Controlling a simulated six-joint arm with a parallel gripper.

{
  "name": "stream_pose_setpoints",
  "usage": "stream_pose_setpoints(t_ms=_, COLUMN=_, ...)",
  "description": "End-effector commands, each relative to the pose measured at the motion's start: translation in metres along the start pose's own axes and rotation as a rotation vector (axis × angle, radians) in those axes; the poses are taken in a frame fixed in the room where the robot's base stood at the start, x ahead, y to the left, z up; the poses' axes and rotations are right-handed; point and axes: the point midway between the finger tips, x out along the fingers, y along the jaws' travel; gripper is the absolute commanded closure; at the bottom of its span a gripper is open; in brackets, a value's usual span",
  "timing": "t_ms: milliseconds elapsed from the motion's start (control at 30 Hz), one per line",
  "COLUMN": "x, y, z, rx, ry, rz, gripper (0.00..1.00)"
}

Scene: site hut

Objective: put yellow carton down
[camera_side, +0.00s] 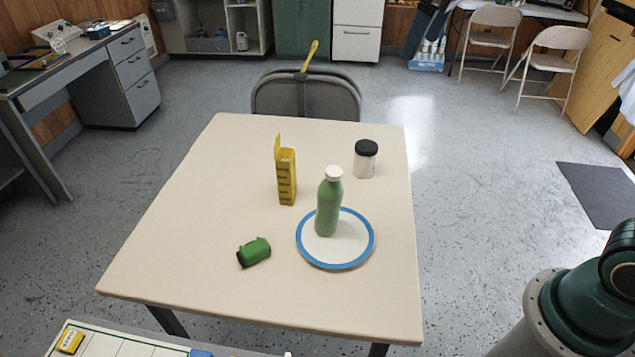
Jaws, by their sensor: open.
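The yellow carton (286,178) stands upright on the beige table, left of the green bottle. It is tall and narrow, with dark marks down its front and a raised flap at its top. Nothing holds it. My gripper is outside the picture; only part of my own arm or base shows at the lower right.
A green bottle (328,205) with a white cap stands on a blue-rimmed white plate (335,264). A black-lidded jar (365,160) stands behind it. A small green object (254,252) lies in front. The left part of the table (195,210) is clear. A chair (335,97) stands behind.

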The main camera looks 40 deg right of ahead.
Motion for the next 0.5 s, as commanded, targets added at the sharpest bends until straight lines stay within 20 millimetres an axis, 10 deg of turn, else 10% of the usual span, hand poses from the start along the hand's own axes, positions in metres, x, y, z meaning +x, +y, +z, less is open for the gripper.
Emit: stream_pose_setpoints(t_ms=500, x=-0.007, y=-0.018, z=0.14, rx=0.177, ry=0.11, rz=0.035, gripper=0.28)
